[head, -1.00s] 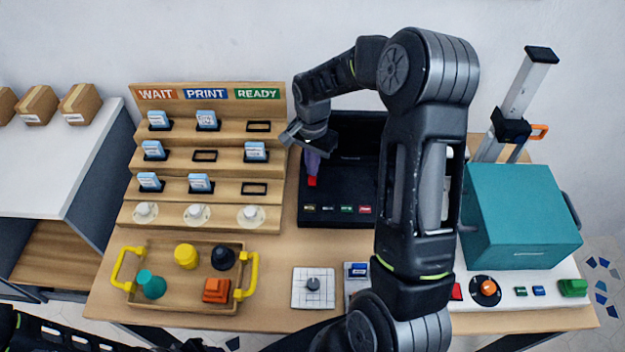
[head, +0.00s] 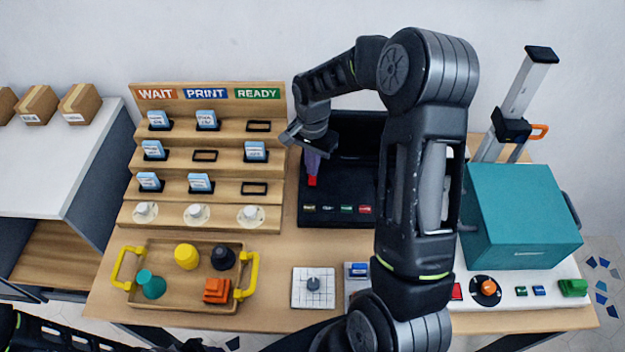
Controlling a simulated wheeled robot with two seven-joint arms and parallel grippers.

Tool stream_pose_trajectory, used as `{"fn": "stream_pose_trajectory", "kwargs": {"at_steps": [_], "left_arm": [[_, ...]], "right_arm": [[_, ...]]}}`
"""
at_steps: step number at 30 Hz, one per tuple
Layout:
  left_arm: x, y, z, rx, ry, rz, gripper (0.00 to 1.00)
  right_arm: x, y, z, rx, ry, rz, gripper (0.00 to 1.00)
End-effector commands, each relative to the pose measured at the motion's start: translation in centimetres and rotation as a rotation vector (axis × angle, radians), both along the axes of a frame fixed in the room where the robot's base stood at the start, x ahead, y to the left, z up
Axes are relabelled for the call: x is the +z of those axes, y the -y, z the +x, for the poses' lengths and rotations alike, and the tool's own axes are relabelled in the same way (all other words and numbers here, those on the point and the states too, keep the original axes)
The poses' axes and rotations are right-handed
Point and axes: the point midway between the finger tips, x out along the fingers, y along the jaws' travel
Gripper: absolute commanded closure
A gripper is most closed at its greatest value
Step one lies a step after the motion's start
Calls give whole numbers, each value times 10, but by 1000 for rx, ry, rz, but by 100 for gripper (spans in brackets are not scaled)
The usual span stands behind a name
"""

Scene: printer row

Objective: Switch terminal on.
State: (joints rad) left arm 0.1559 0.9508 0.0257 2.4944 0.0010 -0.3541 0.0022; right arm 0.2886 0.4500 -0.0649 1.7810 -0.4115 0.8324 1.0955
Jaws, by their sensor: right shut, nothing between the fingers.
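The terminal (head: 350,193) is a black console with an upright dark screen part at its back, in the middle of the table in the head view. A row of small coloured keys runs along its front. My right gripper (head: 312,176) points down over the terminal's left part, shut and empty. A small red piece (head: 312,181) shows right at its fingertips; I cannot tell whether they touch it. My right arm hides the terminal's right side. My left arm shows only at the bottom left edge, with its gripper out of view.
A wooden stepped rack (head: 225,158) with blue-white cards stands left. A wooden tray (head: 190,293) with yellow handles lies before it. A teal box (head: 520,215) and a grey column (head: 530,85) stand right.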

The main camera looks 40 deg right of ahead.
Motion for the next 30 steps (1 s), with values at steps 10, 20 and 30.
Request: {"fn": "stream_pose_trajectory", "kwargs": {"at_steps": [10,20,30], "left_arm": [[-5,0,0,0,0,0,64],[-9,0,0,0,0,0,64],[-13,0,0,0,0,0,64]], "right_arm": [[-6,0,0,0,0,0,100],[-11,0,0,0,0,0,100],[-16,0,0,0,0,0,100]]}}
